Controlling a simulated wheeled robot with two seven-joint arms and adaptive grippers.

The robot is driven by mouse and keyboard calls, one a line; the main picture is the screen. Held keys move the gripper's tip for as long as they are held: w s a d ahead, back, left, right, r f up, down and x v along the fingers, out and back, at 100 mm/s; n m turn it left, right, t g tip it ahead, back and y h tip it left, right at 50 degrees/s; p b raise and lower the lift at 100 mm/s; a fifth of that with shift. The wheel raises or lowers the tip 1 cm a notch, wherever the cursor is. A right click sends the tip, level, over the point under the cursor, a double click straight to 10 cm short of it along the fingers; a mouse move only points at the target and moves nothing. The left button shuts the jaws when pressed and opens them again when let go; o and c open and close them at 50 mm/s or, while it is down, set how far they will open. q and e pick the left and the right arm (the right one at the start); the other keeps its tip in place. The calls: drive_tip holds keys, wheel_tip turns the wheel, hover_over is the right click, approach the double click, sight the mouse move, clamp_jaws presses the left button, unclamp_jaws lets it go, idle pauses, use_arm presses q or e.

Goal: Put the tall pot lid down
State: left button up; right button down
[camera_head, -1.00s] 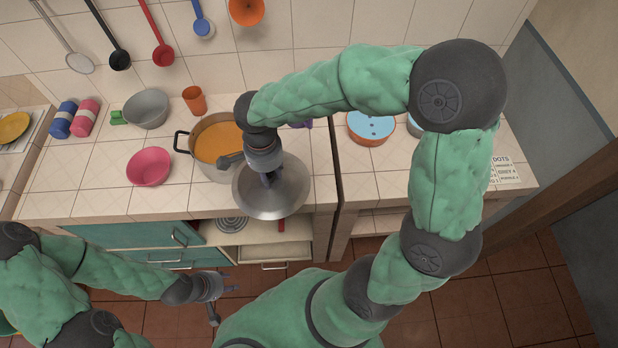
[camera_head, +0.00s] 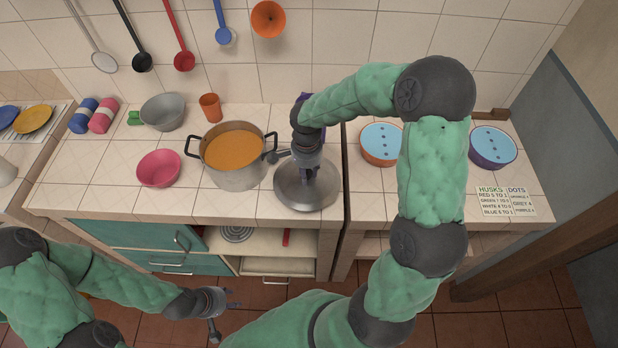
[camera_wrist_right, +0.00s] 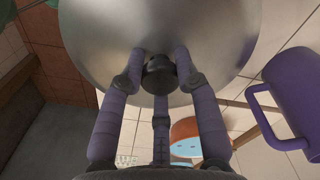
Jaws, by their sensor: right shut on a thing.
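The tall pot lid (camera_head: 288,196) is a round grey metal lid at the right of the tall pot, over the counter. My right gripper (camera_head: 308,172) comes down on it from above and is shut on its dark knob (camera_wrist_right: 159,76), which shows between the fingers in the right wrist view. I cannot tell whether the lid touches the tiles. The tall pot (camera_head: 236,172) is uncovered, with orange contents and two dark handles. My left gripper (camera_head: 232,299) is low in front of the cabinets, empty, with its fingers apart.
A purple mug (camera_wrist_right: 276,98) is close to the lid. Blue-topped round containers (camera_head: 381,143) (camera_head: 493,146) stand at the right, near a written card (camera_head: 507,201). Tiles before the pink bowl are clear.

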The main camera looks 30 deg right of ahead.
sight(309, 178)
drive_tip(key=shift+w+d+f, duration=0.25)
drive_tip(key=shift+d+f, duration=0.2)
drive_tip(key=shift+f, duration=0.2)
drive_tip(key=shift+w+d+f+b, duration=0.1)
drive_tip(key=shift+f+b, duration=0.25)
drive_tip(key=shift+f, duration=1.25)
drive_tip(key=shift+f, duration=0.1)
drive_tip(key=shift+f, duration=0.1)
drive_tip(key=c, duration=0.9)
unclamp_jaws()
drive_tip(key=shift+r, duration=0.5)
wheel_tip(309, 178, up, 12)
drive_tip(key=shift+f+p, duration=0.25)
drive_tip(key=shift+p, duration=0.7)
